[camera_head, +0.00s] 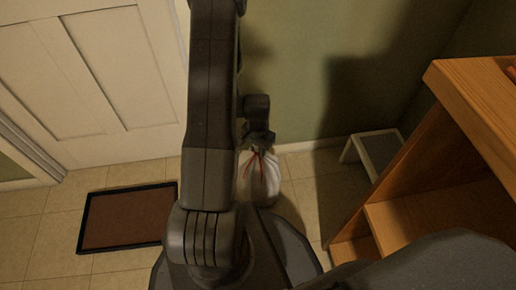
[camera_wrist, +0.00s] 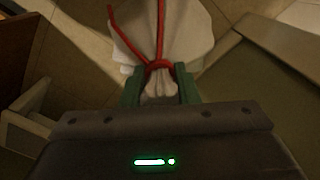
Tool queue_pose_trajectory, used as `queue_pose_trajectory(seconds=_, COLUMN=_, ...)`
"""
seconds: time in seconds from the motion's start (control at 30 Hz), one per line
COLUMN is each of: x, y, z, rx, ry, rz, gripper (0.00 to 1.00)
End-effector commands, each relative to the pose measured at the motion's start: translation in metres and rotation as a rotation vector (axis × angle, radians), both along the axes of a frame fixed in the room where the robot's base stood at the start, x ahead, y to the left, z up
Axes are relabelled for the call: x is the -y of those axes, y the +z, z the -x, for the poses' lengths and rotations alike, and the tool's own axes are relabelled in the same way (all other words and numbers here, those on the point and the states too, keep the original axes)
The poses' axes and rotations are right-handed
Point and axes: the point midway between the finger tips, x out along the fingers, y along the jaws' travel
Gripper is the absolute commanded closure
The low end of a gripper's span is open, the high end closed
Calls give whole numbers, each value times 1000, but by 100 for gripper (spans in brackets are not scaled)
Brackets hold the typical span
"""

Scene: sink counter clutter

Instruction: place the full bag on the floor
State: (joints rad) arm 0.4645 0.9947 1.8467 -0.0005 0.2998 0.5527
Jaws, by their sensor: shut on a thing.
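The full bag (camera_head: 260,178) is white with a red tie and hangs upright below my gripper (camera_head: 259,140) in the head view. In the wrist view the bag (camera_wrist: 178,30) fills the top middle, with its gathered neck and red tie between the green fingers of my gripper (camera_wrist: 161,88). The gripper is shut on the neck. My arm hides part of the bag's left side in the head view. I cannot tell whether its underside touches the floor.
The tiled floor (camera_head: 125,262) has a brown, dark-edged mat (camera_head: 125,218) at left. A white door (camera_head: 100,75) is behind it. A small grey-topped stool (camera_head: 378,150) stands by the green wall, and a wooden shelf unit (camera_head: 440,160) is at right.

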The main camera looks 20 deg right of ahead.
Motion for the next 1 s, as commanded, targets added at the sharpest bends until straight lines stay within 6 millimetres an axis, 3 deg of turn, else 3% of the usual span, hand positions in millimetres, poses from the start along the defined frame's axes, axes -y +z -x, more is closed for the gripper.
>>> queue_pose_trajectory(seconds=0.1, x=0, y=-3, z=0, rx=1, ry=0, rz=0, gripper=100)
queue_pose_trajectory(seconds=0.13, x=0, y=-3, z=0, rx=0, ry=0, rz=0, gripper=66)
queue_pose_trajectory(seconds=0.23, x=0, y=-2, z=0, rx=0, ry=0, rz=0, gripper=50)
queue_pose_trajectory(seconds=0.6, x=0, y=4, z=0, rx=1, ry=0, rz=1, gripper=50)
queue_pose_trajectory(seconds=1.0, x=0, y=86, z=-1, rx=3, ry=0, rz=1, gripper=50)
